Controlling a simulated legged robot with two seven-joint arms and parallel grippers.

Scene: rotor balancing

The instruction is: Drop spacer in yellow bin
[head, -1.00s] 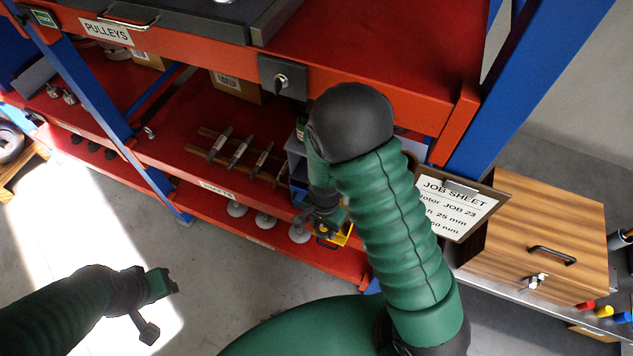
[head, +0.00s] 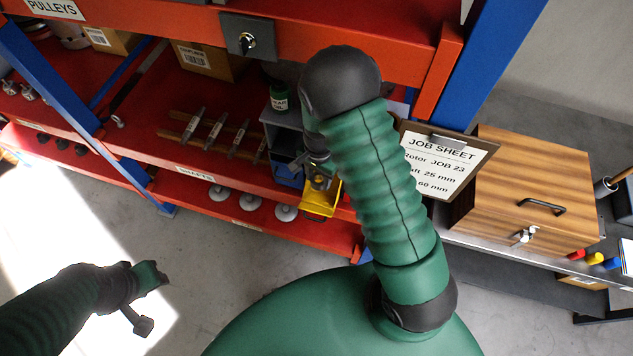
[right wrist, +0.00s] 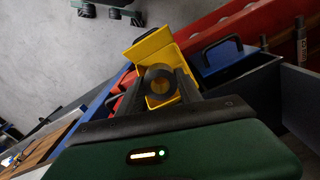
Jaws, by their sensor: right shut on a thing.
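The yellow bin (head: 322,201) sits at the front of the lower red shelf, just below my right gripper (head: 318,181). In the right wrist view the yellow bin (right wrist: 150,46) is open, beyond and around the fingertips. My right gripper (right wrist: 161,88) is shut on the spacer (right wrist: 159,77), a dark round ring with a hole, seen in front of the bin's opening. In the head view the spacer is too small to make out clearly. My left gripper (head: 153,300) is open and empty above the floor at the lower left.
A blue bin (head: 288,176) stands left of the yellow one, also seen in the right wrist view (right wrist: 218,58). Shafts (head: 215,134) lie on a rack further left. A job sheet (head: 437,162) and wooden cabinet (head: 530,190) are at the right.

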